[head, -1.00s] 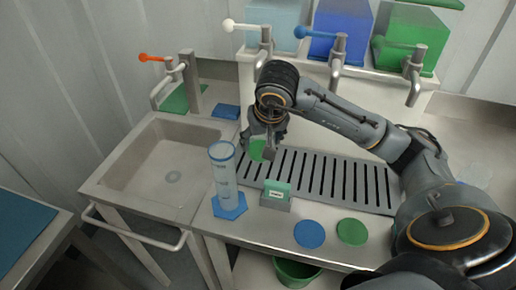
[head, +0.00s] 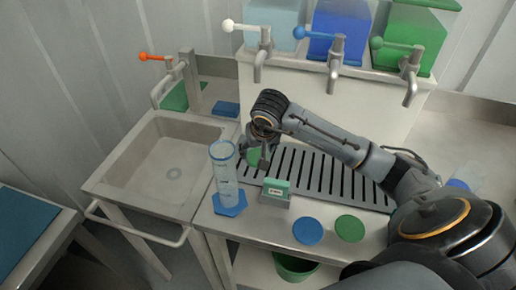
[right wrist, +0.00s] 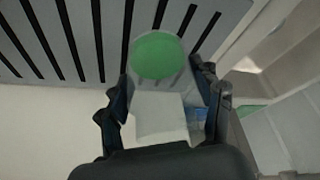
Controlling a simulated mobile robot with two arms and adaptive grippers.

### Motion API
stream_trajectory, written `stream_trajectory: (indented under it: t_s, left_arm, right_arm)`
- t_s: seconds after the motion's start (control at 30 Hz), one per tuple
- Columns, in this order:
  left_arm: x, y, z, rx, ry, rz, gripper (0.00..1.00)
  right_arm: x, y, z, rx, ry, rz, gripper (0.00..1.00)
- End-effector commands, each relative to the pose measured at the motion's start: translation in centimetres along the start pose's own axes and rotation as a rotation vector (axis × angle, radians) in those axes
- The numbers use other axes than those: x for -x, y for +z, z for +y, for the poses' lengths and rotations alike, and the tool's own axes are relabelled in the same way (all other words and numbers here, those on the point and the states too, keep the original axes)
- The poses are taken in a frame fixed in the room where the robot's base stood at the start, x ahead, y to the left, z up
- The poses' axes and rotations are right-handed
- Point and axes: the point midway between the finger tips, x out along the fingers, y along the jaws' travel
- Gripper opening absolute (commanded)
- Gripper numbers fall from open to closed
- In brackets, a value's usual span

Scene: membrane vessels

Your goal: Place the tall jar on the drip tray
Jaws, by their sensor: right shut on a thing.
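My right gripper (head: 257,148) is shut on a clear jar (right wrist: 165,110) with a round green end (right wrist: 158,56), which seems to be the tall jar. In the head view only a bit of its green part (head: 254,158) shows below my fingers; the rest is hidden. The slotted grey drip tray (head: 330,182) lies on the counter, and my gripper is over its left end. In the right wrist view the tray's dark slots (right wrist: 60,40) show beyond the jar. I cannot tell whether the jar touches the tray. My left gripper is not in view.
A green-topped block (head: 275,190) stands at the tray's front edge. Blue (head: 308,231) and green (head: 350,228) discs lie in front. Taps (head: 336,62) overhang behind; a sink (head: 165,160) is left.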

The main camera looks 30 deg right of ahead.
Motion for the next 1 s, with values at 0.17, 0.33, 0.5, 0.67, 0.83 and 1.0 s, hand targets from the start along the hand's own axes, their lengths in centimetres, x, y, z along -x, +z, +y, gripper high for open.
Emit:
stream_trajectory:
  t_s: [0.17,0.33,0.5,0.67,0.83,1.0]
  left_arm:
    - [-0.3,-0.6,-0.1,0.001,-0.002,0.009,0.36]
    - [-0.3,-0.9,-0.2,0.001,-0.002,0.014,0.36]
    - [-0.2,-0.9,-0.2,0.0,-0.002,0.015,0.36]
    - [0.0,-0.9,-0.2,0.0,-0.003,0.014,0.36]
    - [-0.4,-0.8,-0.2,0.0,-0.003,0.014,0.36]
    - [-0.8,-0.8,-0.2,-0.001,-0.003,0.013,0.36]
  right_arm:
    - [-0.2,0.1,0.0,0.0,0.0,0.0,0.84]
    - [-0.2,0.1,0.0,0.0,0.0,-0.001,0.88]
    - [-0.2,0.1,0.0,0.0,0.0,0.0,0.88]
    - [0.6,-0.1,0.0,0.001,-0.001,0.003,0.88]
    - [3.8,-0.2,0.0,0.002,-0.001,0.007,0.88]
    - [7.6,-0.2,0.0,0.001,-0.001,0.006,0.88]
